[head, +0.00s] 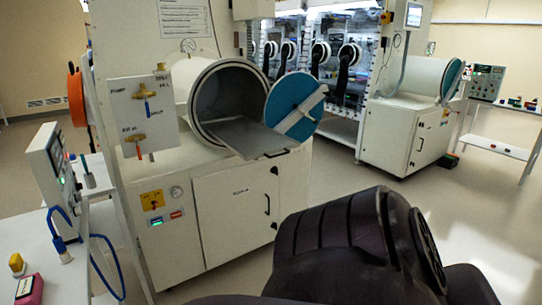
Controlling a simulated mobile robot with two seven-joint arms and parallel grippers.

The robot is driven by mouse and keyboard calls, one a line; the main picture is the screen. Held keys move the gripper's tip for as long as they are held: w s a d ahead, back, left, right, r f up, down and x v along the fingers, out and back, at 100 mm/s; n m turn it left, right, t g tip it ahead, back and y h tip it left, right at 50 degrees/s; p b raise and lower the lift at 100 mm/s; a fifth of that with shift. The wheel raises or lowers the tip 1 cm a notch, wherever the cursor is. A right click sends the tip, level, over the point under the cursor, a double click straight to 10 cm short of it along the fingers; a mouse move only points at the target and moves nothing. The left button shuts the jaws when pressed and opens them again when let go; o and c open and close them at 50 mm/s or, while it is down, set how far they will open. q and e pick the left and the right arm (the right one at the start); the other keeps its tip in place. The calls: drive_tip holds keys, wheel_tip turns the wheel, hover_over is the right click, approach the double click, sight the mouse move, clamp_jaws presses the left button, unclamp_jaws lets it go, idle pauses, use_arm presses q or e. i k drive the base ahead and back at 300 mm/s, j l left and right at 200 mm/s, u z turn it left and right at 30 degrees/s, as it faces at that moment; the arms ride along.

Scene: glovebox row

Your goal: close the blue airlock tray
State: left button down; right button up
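The near airlock is a round white chamber (193,104) in the front of a white cabinet. Its round blue door (294,102) stands swung open to the right, with a pale bar across it. A flat grey tray (252,139) sticks out of the chamber mouth, with a dark handle (277,154) at its front edge. The tray itself looks grey, and the blue is on the door. The back of the tray lies in the dark chamber. A dark part of my own arm fills the lower right. Neither of my grippers shows.
A second airlock (412,76) with a teal door (450,78) stands at the back right. A white side table (25,262) with a control box (48,160) and blue cable is at left. Open floor (345,172) lies right of the near cabinet (228,215).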

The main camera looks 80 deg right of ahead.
sight(250, 139)
drive_tip(key=z, duration=2.5)
